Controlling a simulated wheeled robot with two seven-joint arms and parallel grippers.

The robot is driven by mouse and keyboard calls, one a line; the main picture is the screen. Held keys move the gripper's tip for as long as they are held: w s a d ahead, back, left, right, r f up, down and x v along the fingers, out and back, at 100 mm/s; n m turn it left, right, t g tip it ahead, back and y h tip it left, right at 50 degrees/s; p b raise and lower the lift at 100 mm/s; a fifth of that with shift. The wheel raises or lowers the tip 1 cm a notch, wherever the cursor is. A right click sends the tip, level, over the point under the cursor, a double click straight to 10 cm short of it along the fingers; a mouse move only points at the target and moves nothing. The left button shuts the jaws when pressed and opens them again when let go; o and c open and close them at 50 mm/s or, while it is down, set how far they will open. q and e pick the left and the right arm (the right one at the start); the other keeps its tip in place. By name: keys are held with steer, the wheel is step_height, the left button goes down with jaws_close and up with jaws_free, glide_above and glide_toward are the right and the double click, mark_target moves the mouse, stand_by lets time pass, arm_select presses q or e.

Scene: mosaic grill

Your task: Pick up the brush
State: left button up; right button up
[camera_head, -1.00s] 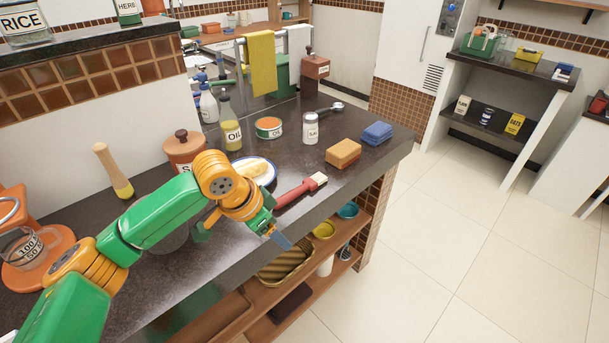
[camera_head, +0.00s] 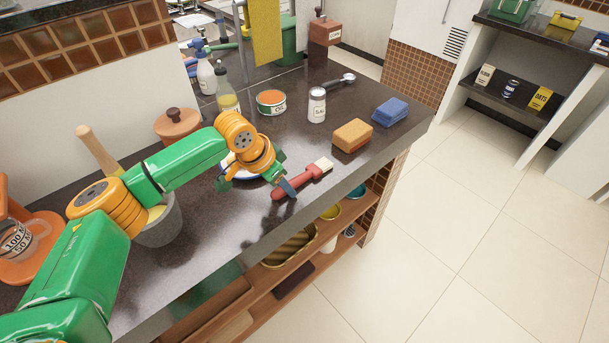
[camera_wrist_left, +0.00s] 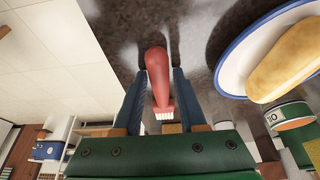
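The brush (camera_head: 308,178) has a red handle and pale bristles and lies on the dark countertop (camera_head: 225,240) near its front edge. My left gripper (camera_head: 256,185) is over the counter beside it, with one finger in front of part of the handle in the head view. In the left wrist view the brush (camera_wrist_left: 157,75) shows between the two spread blue fingers (camera_wrist_left: 158,98), its bristles toward the palm. The gripper is open; I see no grip on the brush. My right gripper is not in view.
A blue-rimmed plate with a yellow item (camera_wrist_left: 287,58) is close beside the left gripper. A grey mortar (camera_head: 160,225) is at the left.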

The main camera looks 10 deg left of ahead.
arm_select(q)
steer(key=shift+s+r, duration=0.15)
steer(key=shift+s, duration=0.05)
jaws_close()
steer(key=shift+w, duration=0.15)
steer(key=shift+r+b, duration=0.3)
steer(key=shift+r, duration=0.15)
steer(key=s+d+r+b, duration=0.1)
steer(key=s+r+b, duration=0.1)
steer(key=s+r, duration=1)
steer(key=shift+s+b, duration=0.4)
steer(key=shift+s, duration=0.6)
